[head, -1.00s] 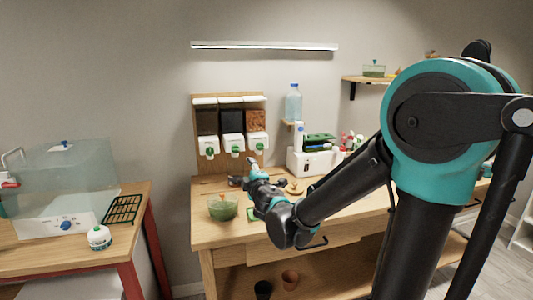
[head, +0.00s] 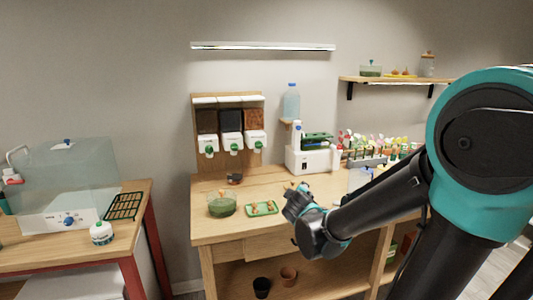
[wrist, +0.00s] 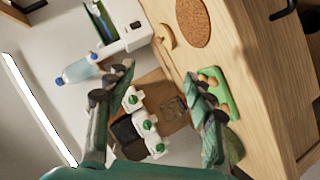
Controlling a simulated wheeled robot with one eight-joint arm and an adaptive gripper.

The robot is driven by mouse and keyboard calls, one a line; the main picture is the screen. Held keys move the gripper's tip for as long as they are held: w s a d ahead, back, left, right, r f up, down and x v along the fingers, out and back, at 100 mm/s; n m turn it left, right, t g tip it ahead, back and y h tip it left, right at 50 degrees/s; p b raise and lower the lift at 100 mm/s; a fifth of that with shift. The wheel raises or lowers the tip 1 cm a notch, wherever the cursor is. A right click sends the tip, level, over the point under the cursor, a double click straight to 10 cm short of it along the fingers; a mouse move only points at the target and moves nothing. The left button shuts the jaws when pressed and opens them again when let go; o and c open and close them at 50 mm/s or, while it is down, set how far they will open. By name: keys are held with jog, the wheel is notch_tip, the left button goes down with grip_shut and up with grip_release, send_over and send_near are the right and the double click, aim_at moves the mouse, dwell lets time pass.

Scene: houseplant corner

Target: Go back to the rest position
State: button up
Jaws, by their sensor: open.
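My gripper (head: 296,198) is in front of the wooden bench, over its front edge right of the small green tray. In the wrist view my gripper (wrist: 158,82) has its two fingers spread wide with nothing between them. My arm reaches in from the right and hides part of the bench's right side. The green tray (head: 262,208) holds small orange-brown pieces; it also shows behind one finger in the wrist view (wrist: 228,100).
A green bowl (head: 222,204) and a dark pot (head: 235,179) stand on the bench (head: 208,232). Three dispensers (head: 231,142), a white machine (head: 312,160) and a bottle (head: 291,102) are behind. A side table (head: 125,237) stands left. Two pots sit on the lower shelf.

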jog(key=s+d+f+m+g+h, duration=0.1)
jog(key=s+d+f+m+g, duration=0.45)
jog(key=s+d+f, duration=0.5)
jog(key=s+a+f+m+g+y, duration=0.2)
jog(key=s+f+m+g, duration=0.2)
jog(key=s, duration=0.8)
notch_tip(320, 180, down, 2)
jog(key=shift+s+a+f+m, duration=0.1)
jog(key=shift+s+a+m, duration=0.05)
jog(key=shift+s+m, duration=0.15)
